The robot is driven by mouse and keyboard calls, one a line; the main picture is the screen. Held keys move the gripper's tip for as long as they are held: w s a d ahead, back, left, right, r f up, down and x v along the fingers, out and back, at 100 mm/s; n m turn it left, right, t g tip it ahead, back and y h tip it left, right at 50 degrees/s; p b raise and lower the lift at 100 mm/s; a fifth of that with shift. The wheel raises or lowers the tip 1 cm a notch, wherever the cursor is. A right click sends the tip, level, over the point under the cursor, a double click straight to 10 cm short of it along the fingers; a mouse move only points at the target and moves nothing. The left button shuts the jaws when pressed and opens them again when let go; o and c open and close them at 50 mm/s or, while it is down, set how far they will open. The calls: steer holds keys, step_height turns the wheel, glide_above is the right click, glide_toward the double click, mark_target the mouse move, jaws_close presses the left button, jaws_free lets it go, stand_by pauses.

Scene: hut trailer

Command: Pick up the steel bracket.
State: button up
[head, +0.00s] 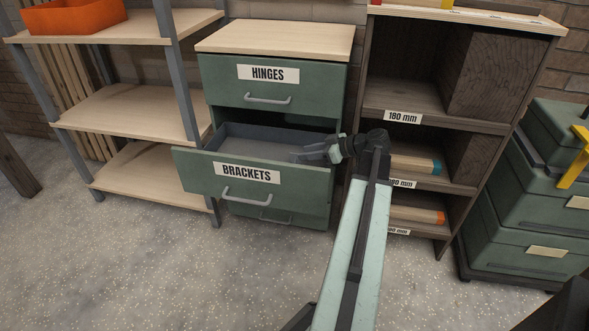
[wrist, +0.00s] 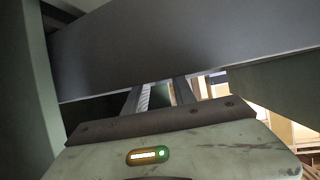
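The green drawer labelled BRACKETS (head: 262,190) is pulled open, and its grey inside shows behind the front. My gripper (head: 303,154) reaches in over the drawer's right side from the right, with its fingers pointing left. In the wrist view my gripper (wrist: 163,92) has two fingers standing apart with a gap between them, and nothing is clearly held. A broad grey panel (wrist: 190,40) cuts across the view and hides the area past the fingertips. I cannot make out a steel bracket in either view.
The closed HINGES drawer (head: 275,82) sits just above the open one. A wooden shelf unit (head: 430,110) stands close on the right, beside my arm. A metal-framed rack (head: 125,115) stands on the left. Green cases (head: 525,215) are stacked far right. Floor in front is clear.

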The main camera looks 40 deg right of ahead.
steer(key=x, duration=0.2)
steer(key=shift+w+a+f+b, duration=0.1)
steer(key=shift+w+f+b, duration=0.1)
steer(key=shift+b, duration=0.1)
steer(key=shift+r, duration=0.1)
jaws_close()
stand_by(1.0)
